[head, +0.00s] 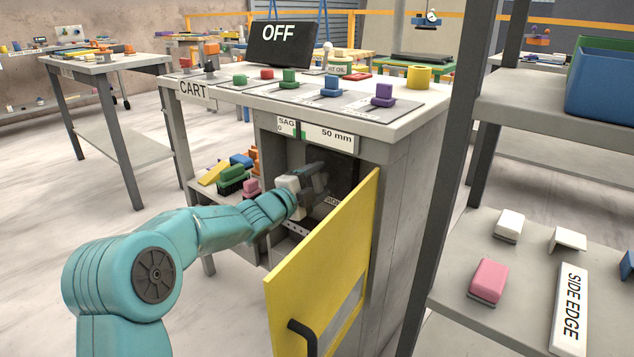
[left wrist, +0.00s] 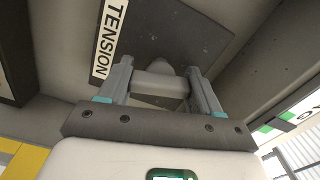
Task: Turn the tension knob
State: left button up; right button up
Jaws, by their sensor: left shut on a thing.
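My left gripper (head: 322,180) reaches into the open cabinet under the cart top. In the left wrist view its two fingers (left wrist: 160,85) are shut on the sides of the tension knob (left wrist: 160,84), a light grey knob with a rounded top. The knob sits on a dark plate (left wrist: 190,45) beside a white label reading TENSION (left wrist: 109,38). In the head view the gripper and the cabinet's shade hide the knob. My right gripper is not in view.
The yellow cabinet door (head: 325,265) stands open to the right of my left arm. A sag gauge (head: 318,134) reading 50 mm is above the opening. An OFF sign (head: 283,43) stands on the cart (head: 400,122). A grey shelf (head: 455,235) is at right.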

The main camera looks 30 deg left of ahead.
pick_arm(q)
jog(key=o, duration=1.1)
jog(key=shift+a+f, duration=0.1)
jog(key=shift+c, duration=0.2)
jog(key=s+a, duration=0.1)
jog(key=s, duration=1.5)
jog(key=shift+s, duration=0.15)
jog(key=shift+s+a, duration=0.1)
